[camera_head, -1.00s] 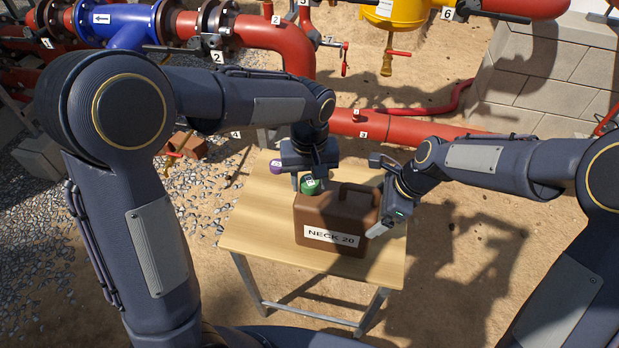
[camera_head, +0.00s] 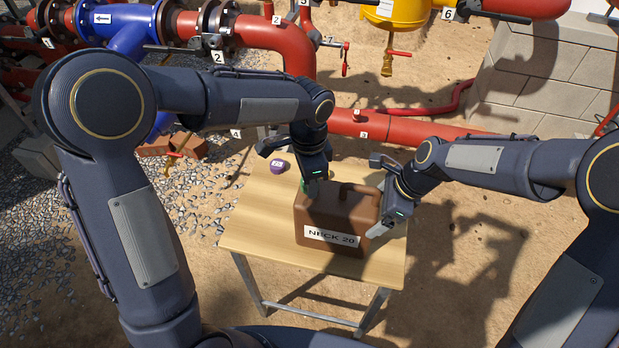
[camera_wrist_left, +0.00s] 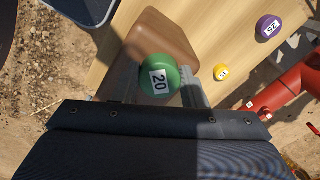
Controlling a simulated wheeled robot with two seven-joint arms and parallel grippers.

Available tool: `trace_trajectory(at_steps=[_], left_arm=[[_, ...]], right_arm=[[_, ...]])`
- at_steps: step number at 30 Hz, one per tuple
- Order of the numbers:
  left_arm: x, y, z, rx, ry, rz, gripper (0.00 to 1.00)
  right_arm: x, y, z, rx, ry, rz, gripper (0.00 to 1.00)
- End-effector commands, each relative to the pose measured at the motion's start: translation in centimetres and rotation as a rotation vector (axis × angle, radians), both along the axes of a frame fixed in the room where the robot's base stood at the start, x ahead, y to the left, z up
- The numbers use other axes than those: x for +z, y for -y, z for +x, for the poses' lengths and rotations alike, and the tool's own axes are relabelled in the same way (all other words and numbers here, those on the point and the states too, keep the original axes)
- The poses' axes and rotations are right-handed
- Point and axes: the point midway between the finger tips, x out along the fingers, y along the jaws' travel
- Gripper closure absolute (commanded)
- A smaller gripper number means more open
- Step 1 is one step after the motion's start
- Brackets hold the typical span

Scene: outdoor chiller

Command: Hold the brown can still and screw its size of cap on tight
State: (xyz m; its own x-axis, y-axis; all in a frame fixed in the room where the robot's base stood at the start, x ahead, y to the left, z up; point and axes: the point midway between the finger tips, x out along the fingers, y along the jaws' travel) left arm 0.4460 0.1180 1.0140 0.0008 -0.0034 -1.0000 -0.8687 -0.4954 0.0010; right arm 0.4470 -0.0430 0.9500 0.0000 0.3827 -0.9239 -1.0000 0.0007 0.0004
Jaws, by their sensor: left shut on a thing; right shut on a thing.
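The brown can (camera_head: 320,216) stands upright on the wooden table, its "NECK 20" label facing me. It also shows in the left wrist view (camera_wrist_left: 168,38). The green cap (camera_wrist_left: 158,76), marked 20, sits at the can's neck. In the head view it is mostly hidden by my left gripper (camera_head: 307,188), which comes from above and is shut on it. I cannot tell how far the cap is threaded. My right gripper (camera_head: 381,220) is shut on the can's right side.
A purple cap (camera_head: 279,166) lies on the table (camera_head: 255,225) behind and left of the can. Red pipes (camera_head: 400,129) run behind the table. The table's front left is clear.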

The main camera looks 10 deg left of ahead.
Motion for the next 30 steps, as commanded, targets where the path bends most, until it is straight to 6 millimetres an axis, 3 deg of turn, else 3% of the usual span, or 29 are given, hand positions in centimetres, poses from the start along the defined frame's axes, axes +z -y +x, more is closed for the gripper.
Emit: trace_trajectory(at_steps=[3,12,14,15,21,26,30], left_arm=[[-0.18,-0.16,0.16,-0.392,0.000,0.000,1.00],[-0.31,-0.02,0.34,-1.353,0.003,0.000,1.00],[-0.29,0.01,0.32,-1.335,0.003,0.002,1.00],[-0.30,0.01,0.31,-1.333,0.003,0.002,0.61],[-0.28,0.02,0.30,-1.332,0.002,0.002,0.36],[-0.23,0.05,0.29,-1.331,0.003,0.001,0.36],[-0.22,0.07,0.29,-1.331,0.003,0.001,0.21]], right_arm=[[0.03,0.01,0.01,0.001,0.002,0.000,0.78],[0.04,-0.02,0.00,0.003,0.001,0.000,0.78],[0.04,-0.02,0.00,0.004,0.002,0.000,0.78],[0.04,-0.03,0.00,0.004,0.002,0.000,0.78],[0.03,-0.03,0.00,0.002,0.002,0.000,0.78],[0.03,-0.02,0.01,0.001,0.002,0.000,0.78],[0.02,-0.01,0.02,0.001,0.001,0.000,0.78]])
